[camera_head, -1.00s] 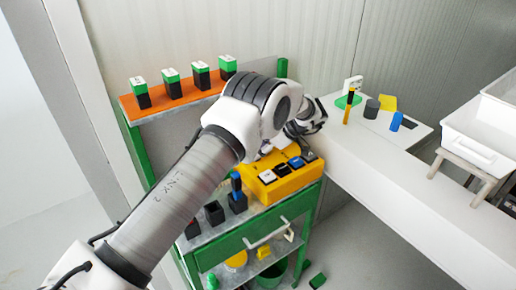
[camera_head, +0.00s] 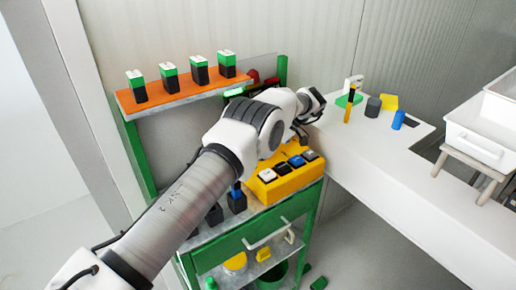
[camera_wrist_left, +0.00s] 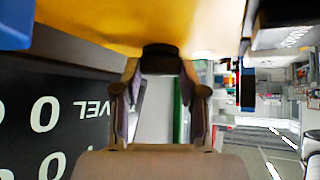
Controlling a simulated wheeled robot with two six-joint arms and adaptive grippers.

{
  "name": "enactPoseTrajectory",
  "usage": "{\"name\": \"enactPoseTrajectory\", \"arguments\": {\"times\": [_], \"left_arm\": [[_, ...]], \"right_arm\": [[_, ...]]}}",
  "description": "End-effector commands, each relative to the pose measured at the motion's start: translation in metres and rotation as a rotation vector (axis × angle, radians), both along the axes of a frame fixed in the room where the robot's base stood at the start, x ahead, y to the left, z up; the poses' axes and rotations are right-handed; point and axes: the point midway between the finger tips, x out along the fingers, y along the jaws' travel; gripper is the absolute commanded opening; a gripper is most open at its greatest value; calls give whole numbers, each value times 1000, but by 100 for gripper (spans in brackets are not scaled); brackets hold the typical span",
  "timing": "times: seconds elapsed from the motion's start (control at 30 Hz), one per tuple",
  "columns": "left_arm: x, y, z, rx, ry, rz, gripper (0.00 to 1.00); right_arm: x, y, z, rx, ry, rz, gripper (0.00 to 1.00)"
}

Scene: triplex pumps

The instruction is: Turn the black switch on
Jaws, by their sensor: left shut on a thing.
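The yellow switch box (camera_head: 286,182) sits on the green cart's shelf, with several small buttons along its top, one of them black (camera_head: 281,168). My left arm reaches across the cart, and its wrist is above and behind the box. In the left wrist view my left gripper (camera_wrist_left: 162,80) is shut on a small black piece (camera_wrist_left: 160,58) that stands against a yellow surface (camera_wrist_left: 215,25). I cannot tell for sure that this piece is the black switch. In the head view the fingertips are mostly hidden. My right gripper is not in view.
An orange shelf (camera_head: 185,92) holds several green-and-black blocks. A white counter (camera_head: 365,150) with small coloured objects is to the right. A dark lettered panel (camera_wrist_left: 55,115) lies close at left in the wrist view. Dark holders (camera_head: 237,203) stand beside the yellow box.

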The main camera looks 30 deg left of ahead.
Motion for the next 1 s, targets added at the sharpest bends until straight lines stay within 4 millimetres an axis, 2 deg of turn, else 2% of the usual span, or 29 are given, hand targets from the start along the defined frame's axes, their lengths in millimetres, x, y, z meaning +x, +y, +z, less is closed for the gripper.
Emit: {"name": "enactPoseTrajectory", "arguments": {"times": [0.03,0.07,0.1,0.43,0.57,0.8,1.0], "left_arm": [[-1,0,-1,-1,2,2,52],[-1,0,-1,-1,2,2,63],[-1,0,-1,0,2,1,67],[0,0,4,0,-1,1,67],[0,0,24,0,-3,1,67],[0,0,79,-1,-2,1,67],[0,0,99,0,2,1,67]], "right_arm": [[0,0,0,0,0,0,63],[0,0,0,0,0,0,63],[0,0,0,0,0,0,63],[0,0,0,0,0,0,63],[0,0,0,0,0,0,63],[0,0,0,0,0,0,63],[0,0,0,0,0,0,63]]}}
